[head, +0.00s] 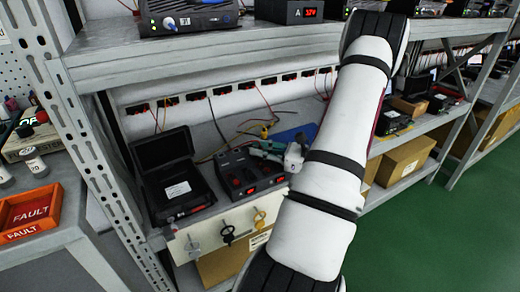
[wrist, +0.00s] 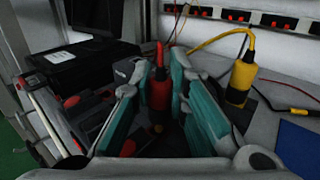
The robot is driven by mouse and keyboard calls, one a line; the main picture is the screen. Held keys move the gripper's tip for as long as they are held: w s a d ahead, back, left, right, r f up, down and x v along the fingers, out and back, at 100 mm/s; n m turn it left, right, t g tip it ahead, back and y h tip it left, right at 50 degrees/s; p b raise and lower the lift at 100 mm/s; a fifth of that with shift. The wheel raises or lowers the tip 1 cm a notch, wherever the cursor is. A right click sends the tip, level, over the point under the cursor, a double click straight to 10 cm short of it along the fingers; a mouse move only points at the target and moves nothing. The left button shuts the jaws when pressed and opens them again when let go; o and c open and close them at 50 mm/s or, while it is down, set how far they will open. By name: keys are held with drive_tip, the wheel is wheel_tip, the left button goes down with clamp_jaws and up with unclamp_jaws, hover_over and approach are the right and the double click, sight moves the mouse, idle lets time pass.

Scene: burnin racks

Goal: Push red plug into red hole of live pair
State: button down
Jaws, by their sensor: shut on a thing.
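My gripper (head: 268,148) is over the middle shelf, next to a black test box (head: 245,178) with red buttons or sockets on top. In the wrist view, my gripper (wrist: 160,85) has its teal-padded fingers shut on the red plug (wrist: 158,93). The plug stands roughly upright, its red lead rising from the top. Its dark lower end is close to a dark surface; I cannot tell whether it touches or enters a hole. A yellow plug (wrist: 241,78) with a yellow lead stands to the right, apart from my fingers. I cannot make out which holes form the live pair.
An open black case (head: 170,180) stands left of the test box. A row of red-and-black wall sockets (wrist: 275,20) runs behind. Loose leads and a blue mat (wrist: 298,140) lie to the right. An upper shelf (head: 200,45) overhangs, and a rack post (head: 85,120) stands left.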

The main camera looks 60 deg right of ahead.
drive_tip(key=shift+f, duration=0.35)
idle(0.6)
drive_tip(key=shift+r, duration=0.1)
drive_tip(key=shift+r+p, duration=0.8)
drive_tip(key=shift+r, duration=0.3)
drive_tip(key=shift+f+b, duration=0.4)
drive_tip(key=shift+f, duration=0.85)
idle(2.7)
drive_tip(key=shift+r, duration=0.15)
